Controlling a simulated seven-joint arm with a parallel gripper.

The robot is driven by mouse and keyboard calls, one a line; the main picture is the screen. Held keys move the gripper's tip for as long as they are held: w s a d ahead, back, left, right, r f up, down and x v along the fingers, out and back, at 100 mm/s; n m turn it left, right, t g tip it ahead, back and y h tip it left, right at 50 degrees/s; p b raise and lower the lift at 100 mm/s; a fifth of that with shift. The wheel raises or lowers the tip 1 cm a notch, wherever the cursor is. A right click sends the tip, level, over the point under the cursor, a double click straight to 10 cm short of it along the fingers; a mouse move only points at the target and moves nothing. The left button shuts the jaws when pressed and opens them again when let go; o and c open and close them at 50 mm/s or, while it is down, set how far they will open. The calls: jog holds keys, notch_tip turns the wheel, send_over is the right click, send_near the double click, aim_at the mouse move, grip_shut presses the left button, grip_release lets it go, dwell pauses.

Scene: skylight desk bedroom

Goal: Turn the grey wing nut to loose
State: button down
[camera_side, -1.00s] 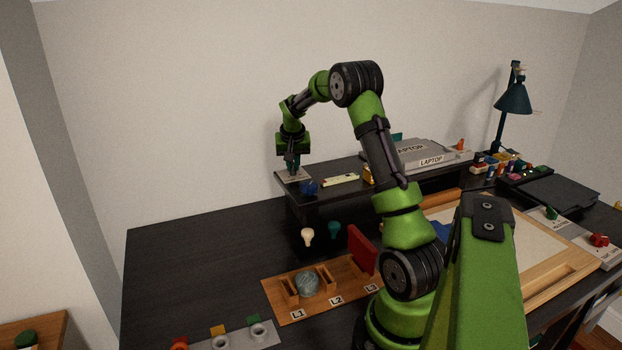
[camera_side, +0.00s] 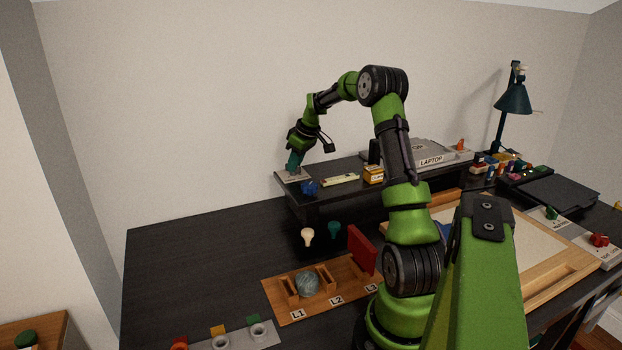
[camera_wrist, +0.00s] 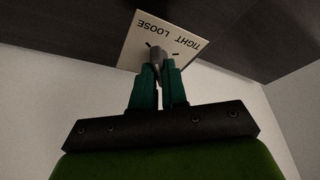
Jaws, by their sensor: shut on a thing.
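The grey wing nut (camera_wrist: 156,54) sits on a pale plate (camera_wrist: 131,52) printed LOOSE on one side and TIGHT on the other, with short dark marks near the words. In the side view the plate (camera_side: 285,178) lies at the left end of the raised shelf. My gripper (camera_wrist: 158,68) has its teal fingers shut on the wing nut, hiding much of it. In the side view my gripper (camera_side: 294,166) reaches down to the plate at a slant; the nut cannot be made out there. Which mark the nut points to cannot be told.
On the shelf (camera_side: 345,172), a blue object (camera_side: 309,187), a cream strip (camera_side: 341,180) and a yellow box (camera_side: 373,174) stand right of the plate. The laptop (camera_side: 428,155) is further right. A wall (camera_side: 200,110) rises behind.

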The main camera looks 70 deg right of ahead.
jog(key=shift+d+f+n+y, duration=0.15)
jog(key=shift+n+y, duration=0.25)
jog(key=shift+n, duration=0.7)
jog(key=shift+f+n+y, duration=0.1)
jog(key=shift+n+y, duration=0.3)
jog(key=shift+n, duration=0.7)
jog(key=c, duration=1.2)
grip_release()
jog(key=shift+o, duration=0.2)
jog(key=shift+r, duration=0.1)
jog(key=shift+s+r, duration=0.1)
jog(key=shift+r, duration=0.25)
jog(key=v, duration=1.6)
